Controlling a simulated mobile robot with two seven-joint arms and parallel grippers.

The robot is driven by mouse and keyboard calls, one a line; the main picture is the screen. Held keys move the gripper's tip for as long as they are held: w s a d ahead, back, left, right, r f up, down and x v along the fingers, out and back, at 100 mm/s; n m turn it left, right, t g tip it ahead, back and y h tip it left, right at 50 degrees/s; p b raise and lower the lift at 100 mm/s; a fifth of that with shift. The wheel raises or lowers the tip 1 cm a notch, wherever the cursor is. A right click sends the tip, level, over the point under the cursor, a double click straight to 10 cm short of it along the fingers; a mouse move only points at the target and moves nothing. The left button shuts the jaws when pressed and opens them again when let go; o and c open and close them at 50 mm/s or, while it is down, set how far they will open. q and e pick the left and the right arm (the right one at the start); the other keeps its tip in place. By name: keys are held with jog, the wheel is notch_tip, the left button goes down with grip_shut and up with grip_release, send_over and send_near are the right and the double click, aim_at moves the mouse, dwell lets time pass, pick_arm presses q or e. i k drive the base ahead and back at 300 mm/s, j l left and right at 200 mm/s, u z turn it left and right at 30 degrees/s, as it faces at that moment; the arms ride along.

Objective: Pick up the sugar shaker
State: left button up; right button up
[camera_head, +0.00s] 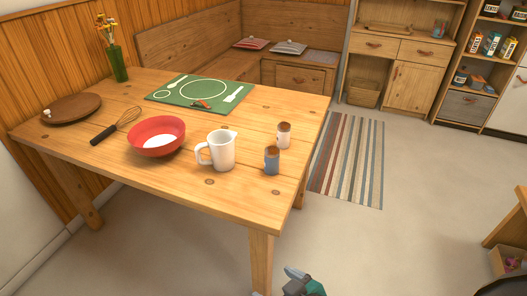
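Two small shakers with brown tops stand upright on the wooden table near its right edge. One is a white shaker (284,136); the other is a blue-grey shaker (272,161), closer to me. I cannot read a label to tell which holds sugar. A part of my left gripper or arm (303,284), dark with green, shows at the bottom edge, below the table and well apart from both shakers. Its fingers are not clear. A dark piece at the bottom right corner seems to be my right arm; its fingertips do not show.
A white jug (219,150) stands just left of the blue-grey shaker. A red bowl (157,136), a whisk (117,126), a wooden plate (71,108), a green placemat (175,98) and a flower vase (117,64) are farther left. The table's right corner (262,213) is bare.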

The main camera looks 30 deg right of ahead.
aim_at(272, 153)
jog(key=k+j+u, duration=0.1)
jog(key=k+u, duration=0.15)
jog(key=k, duration=0.4)
jog(key=u, duration=0.35)
jog(key=l+u, duration=0.15)
jog(key=u, duration=0.6)
jog(key=k+l, duration=0.1)
jog(key=l, duration=1.05)
jog(key=k+l, duration=0.15)
jog(key=l, duration=0.4)
jog(key=k+l, duration=0.1)
jog(key=l, duration=0.5)
jog(key=k+l, duration=0.1)
jog(key=l, duration=0.45)
jog(key=i+l, duration=0.25)
jog(key=l, duration=0.1)
